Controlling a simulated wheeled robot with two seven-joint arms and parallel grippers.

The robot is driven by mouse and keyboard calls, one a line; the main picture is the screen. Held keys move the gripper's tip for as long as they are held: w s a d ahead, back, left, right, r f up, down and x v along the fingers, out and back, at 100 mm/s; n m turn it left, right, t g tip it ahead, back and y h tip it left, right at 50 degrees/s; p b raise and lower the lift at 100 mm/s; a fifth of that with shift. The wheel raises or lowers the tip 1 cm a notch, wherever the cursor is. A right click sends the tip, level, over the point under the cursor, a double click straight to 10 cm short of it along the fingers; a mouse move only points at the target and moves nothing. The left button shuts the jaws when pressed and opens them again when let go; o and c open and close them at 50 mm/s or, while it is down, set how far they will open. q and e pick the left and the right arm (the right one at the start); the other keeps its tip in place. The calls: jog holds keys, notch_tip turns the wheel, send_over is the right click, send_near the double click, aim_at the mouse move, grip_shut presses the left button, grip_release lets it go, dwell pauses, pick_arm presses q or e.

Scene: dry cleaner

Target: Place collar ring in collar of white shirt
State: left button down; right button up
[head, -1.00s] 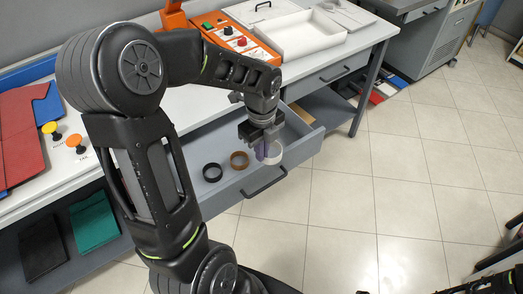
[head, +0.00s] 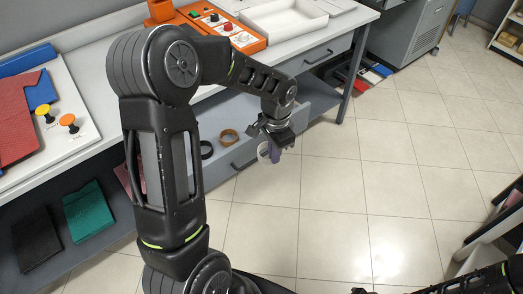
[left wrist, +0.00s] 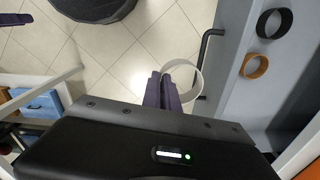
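My left gripper (head: 275,153) is shut on a white ring (head: 264,152), out in front of the open drawer and above the floor. In the left wrist view the purple fingers (left wrist: 163,92) are together on the edge of the white ring (left wrist: 187,78), which sticks out to their right. A brown ring (head: 229,136) and a black ring (head: 206,149) lie in the drawer. Part of my right arm (head: 440,287) shows at the bottom right; whether its gripper is open cannot be told. No white shirt is in view.
The grey drawer (head: 238,156) stands open below the white worktop (head: 92,62). An orange control box (head: 222,28) and a white tray (head: 285,20) are on top. Tiled floor (head: 335,205) is clear to the right; a shelf unit (head: 490,240) stands at the right edge.

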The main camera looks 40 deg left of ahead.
pick_arm(q)
jog(key=w+d+f+n+b, duration=0.1)
jog(key=d+f+n+b, duration=0.1)
jog(key=d+f, duration=0.3)
jog(key=w+d+f+n+b, duration=0.1)
jog(key=d+f+n+b, duration=0.2)
jog(key=f, duration=0.6)
jog(key=shift+w+d+f, duration=0.15)
jog(key=shift+d+f, duration=0.15)
jog(key=shift+d, duration=0.8)
